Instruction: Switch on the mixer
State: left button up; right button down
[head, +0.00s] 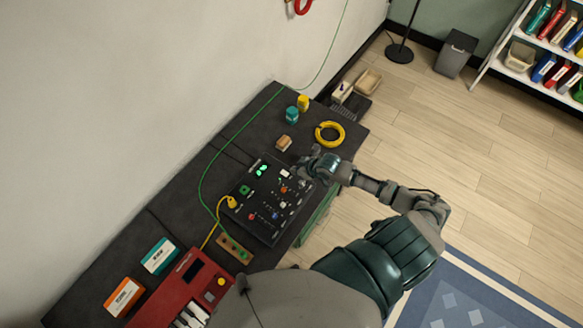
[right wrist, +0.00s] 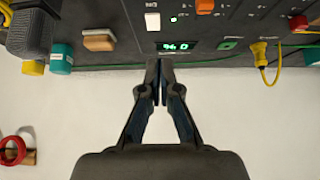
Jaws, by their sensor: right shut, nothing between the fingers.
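The mixer appears to be the black control box (head: 240,222) on the dark bench, with several knobs, switches and lit green digits (head: 262,170). In the right wrist view its face fills the top, with the lit display (right wrist: 178,46), a white switch (right wrist: 152,21) and an orange switch (right wrist: 205,6). I cannot tell which control is its power switch. My right gripper (head: 304,164) is at the box's upper right corner in the head view. In the right wrist view its fingers (right wrist: 160,68) are shut and empty, with tips just below the display. My left gripper is out of view.
A yellow plug (head: 231,202) with its cable and a green cable lie at the box's left. A wooden block (head: 284,142), teal jar (head: 292,114) and yellow ring (head: 329,134) stand beyond it. A red keyboard-like unit (head: 175,294) is nearer. The wall borders the bench.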

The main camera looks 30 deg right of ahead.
jog(key=shift+s+d+r, duration=1.15)
jog(key=shift+s+r, duration=0.25)
jog(key=shift+s, duration=0.35)
jog(key=s+a+f+g, duration=0.1)
jog(key=s+a+f, duration=0.1)
jog(key=s+a, duration=0.75)
jog(key=s+a+r+m+g+h, duration=0.3)
jog(key=s+a, duration=0.1)
jog(key=s, duration=0.5)
notch_tip(320, 180, down, 29)
jog(key=s+b, duration=0.2)
jog(key=b, duration=0.2)
pick_arm(q)
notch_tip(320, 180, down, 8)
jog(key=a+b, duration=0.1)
jog(key=b, duration=0.2)
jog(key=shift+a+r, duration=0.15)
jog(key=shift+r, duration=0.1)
pick_arm(e)
jog(key=s+d+f+g, duration=0.2)
jog(key=s+d+f, duration=0.1)
jog(key=s+f, duration=1.4)
notch_tip(320, 180, down, 3)
jog(key=shift+s+d+f+n, duration=0.2)
jog(key=shift+s+n, duration=0.15)
jog(key=shift+n, duration=0.05)
